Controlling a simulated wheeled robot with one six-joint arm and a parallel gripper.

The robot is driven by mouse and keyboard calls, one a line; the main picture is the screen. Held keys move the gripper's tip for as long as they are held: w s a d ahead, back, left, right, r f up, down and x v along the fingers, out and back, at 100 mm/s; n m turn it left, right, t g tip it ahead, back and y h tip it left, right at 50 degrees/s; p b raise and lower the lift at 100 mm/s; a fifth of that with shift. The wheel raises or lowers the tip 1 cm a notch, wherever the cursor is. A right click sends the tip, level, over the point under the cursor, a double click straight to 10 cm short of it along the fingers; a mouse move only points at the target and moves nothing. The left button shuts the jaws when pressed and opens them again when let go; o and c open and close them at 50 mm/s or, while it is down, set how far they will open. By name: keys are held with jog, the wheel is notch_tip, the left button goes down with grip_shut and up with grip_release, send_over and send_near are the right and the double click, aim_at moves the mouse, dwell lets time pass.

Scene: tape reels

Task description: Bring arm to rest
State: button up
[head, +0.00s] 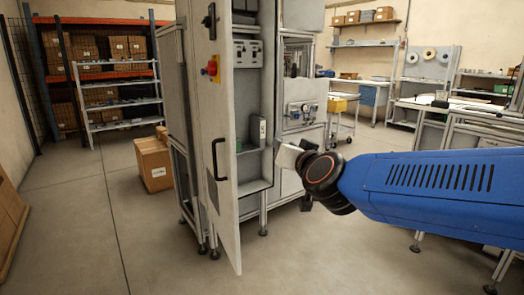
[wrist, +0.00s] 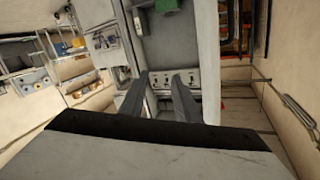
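My blue arm (head: 430,185) reaches in from the right in the head view, with its dark wrist joint (head: 325,172) in front of the open cabinet (head: 255,125). A pale block (head: 288,156) shows at the arm's end, and the fingers cannot be made out there. In the wrist view my gripper (wrist: 159,88) has two dark fingers standing apart, with nothing between them. The cabinet's inside and a row of panel controls (wrist: 180,78) show beyond the fingers.
The open cabinet door (head: 222,150) stands close to the left of my wrist. A cardboard box (head: 153,164) sits on the floor further left. A workbench (head: 460,112) and a wall board with tape reels (head: 429,54) are at the right.

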jog(key=s+d+f+g+h, duration=0.2)
jog(key=s+d+f+g, duration=0.4)
jog(key=s+d+f, duration=0.5)
jog(key=s+d+f+n+g+h, duration=0.1)
jog(key=s+d+f+g, duration=0.4)
jog(key=s+d+f, duration=0.6)
jog(key=s+f+h, duration=0.1)
jog(key=s+f, duration=0.1)
jog(key=s, duration=0.5)
jog(key=shift+d+g, duration=0.25)
jog(key=shift+g, duration=0.15)
